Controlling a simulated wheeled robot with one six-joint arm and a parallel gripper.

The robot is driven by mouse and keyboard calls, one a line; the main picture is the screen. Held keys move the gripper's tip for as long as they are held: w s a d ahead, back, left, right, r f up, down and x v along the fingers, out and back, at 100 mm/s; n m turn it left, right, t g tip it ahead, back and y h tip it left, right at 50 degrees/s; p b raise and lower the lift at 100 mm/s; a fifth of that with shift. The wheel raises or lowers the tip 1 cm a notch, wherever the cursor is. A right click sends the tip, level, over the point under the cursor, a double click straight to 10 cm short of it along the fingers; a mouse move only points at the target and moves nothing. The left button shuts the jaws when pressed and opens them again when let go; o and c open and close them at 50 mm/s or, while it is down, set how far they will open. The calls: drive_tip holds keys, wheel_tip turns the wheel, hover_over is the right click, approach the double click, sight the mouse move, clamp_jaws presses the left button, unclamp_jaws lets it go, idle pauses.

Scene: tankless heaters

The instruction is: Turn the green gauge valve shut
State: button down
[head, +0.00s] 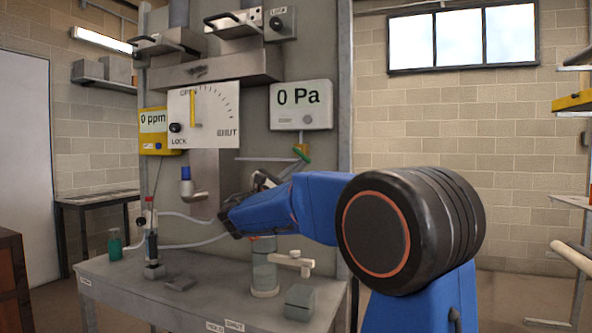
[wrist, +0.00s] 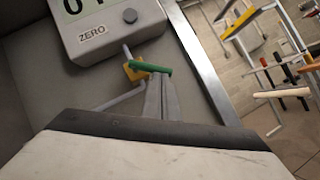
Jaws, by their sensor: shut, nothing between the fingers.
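The green gauge valve (head: 302,154) is a small green lever on a yellow body, below the gauge reading 0 Pa, on the grey panel. In the wrist view the green lever (wrist: 150,67) lies nearly level, tilted slightly down to the right, across the yellow body. My gripper (wrist: 161,82) is shut and empty, its fingertips just below the lever's right half. I cannot tell whether they touch it. In the head view my gripper (head: 262,180) is left of and below the valve, partly hidden by my blue arm.
The pressure gauge (head: 301,105) is right above the valve, with a ZERO button. A dial plate (head: 203,115) and a yellow 0 ppm meter (head: 153,131) are to its left.

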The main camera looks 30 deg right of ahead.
drive_tip(key=shift+s+d+r+n+t, duration=0.45)
drive_tip(key=shift+n+t, duration=0.2)
drive_tip(key=shift+n, duration=0.25)
drive_tip(key=shift+s+d+r+n+t, duration=0.35)
drive_tip(key=shift+s+n+t, duration=0.25)
drive_tip(key=shift+n, duration=0.3)
drive_tip(key=shift+r, duration=0.15)
